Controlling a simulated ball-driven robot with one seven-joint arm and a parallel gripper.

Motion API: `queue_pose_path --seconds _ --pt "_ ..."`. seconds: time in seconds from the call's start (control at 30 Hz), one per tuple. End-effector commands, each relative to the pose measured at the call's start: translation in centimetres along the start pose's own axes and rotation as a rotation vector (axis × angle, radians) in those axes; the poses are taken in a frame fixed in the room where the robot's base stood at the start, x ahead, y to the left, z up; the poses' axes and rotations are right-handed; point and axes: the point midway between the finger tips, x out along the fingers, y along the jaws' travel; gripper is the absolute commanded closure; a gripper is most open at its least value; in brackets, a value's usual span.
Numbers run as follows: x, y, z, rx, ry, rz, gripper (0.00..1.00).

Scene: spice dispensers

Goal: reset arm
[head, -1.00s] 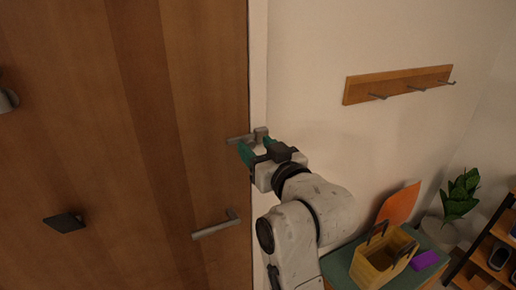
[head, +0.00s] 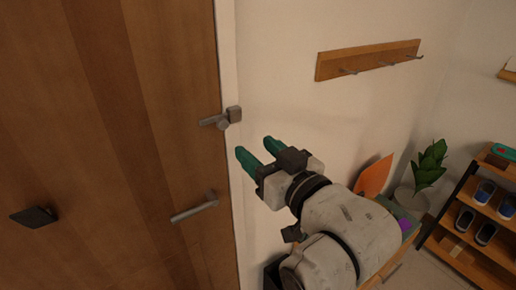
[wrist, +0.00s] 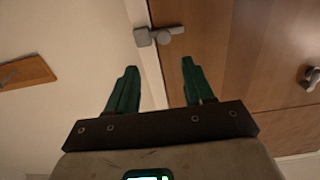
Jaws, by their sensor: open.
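My gripper (head: 257,154) is open, with two green fingers apart and nothing between them. It is in front of the pale wall, just right of the wooden door (head: 95,130). A grey latch (head: 222,119) at the door's edge is up and left of the fingertips, clear of them. In the wrist view my gripper (wrist: 159,72) is also open and empty, with the latch (wrist: 158,36) beyond the fingertips. My arm reaches up from the lower right.
A grey door handle (head: 195,206) sits below the latch. A hook rail (head: 368,61) is on the wall. An orange panel (head: 374,176), a potted plant (head: 430,165) and a shoe rack (head: 470,222) stand at right. My arm hides part of the bench.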

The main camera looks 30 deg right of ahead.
Motion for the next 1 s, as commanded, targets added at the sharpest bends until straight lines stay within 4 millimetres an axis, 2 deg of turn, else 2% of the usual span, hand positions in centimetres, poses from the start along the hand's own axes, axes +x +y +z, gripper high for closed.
queue_pose_path --seconds 0.37,0.47,0.57,0.67,0.7,0.77,0.8,0.87,0.9,1.0 --pt "0.0 0.0 0.1 -0.001 -0.002 0.000 0.48" --pt "0.0 0.2 1.4 -0.008 -0.042 0.003 0.48" --pt "-0.3 0.9 5.2 -0.027 -0.159 0.011 0.48" --pt "-1.5 2.1 11.1 -0.047 -0.346 0.023 0.48" --pt "-2.4 2.5 13.7 -0.053 -0.430 0.029 0.48" --pt "-4.0 3.2 17.5 -0.059 -0.557 0.037 0.48" --pt "-5.3 3.6 20.0 -0.060 -0.639 0.042 0.48" --pt "-7.5 4.1 23.5 -0.058 -0.764 0.049 0.48" --pt "-9.2 4.4 25.7 -0.055 -0.847 0.053 0.48" --pt "-13.8 4.8 30.7 -0.040 -1.047 0.060 0.48"
